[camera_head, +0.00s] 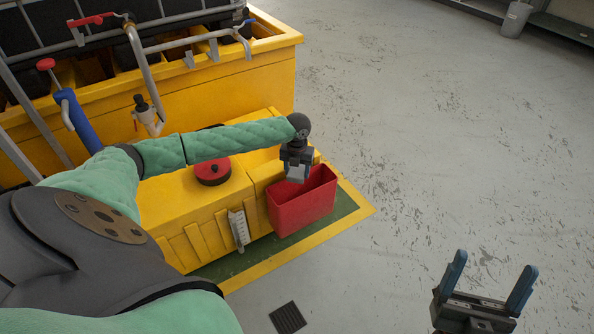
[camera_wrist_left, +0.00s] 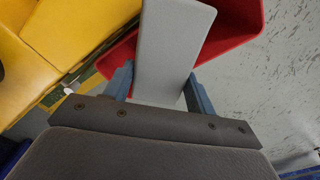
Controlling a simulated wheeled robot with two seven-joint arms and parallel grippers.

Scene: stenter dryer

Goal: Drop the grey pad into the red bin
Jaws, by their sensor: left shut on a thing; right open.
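The red bin (camera_head: 304,206) hangs or stands against the front of the yellow unit, with its open top facing up. In the left wrist view the bin (camera_wrist_left: 236,22) shows behind the pad. My left gripper (camera_head: 296,166) is over the bin's mouth, shut on the grey pad (camera_wrist_left: 172,50). The pad also shows in the head view (camera_head: 295,173), below the fingers at the bin's opening. How far it reaches below the rim I cannot tell. My right gripper (camera_head: 485,290) is open and empty over the floor at the lower right.
The yellow unit (camera_head: 180,205) with a red-capped lid (camera_head: 213,171) lies left of the bin. A large yellow tray (camera_head: 225,80) with pipes and a frame stands behind. A small floor grate (camera_head: 287,318) is in front.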

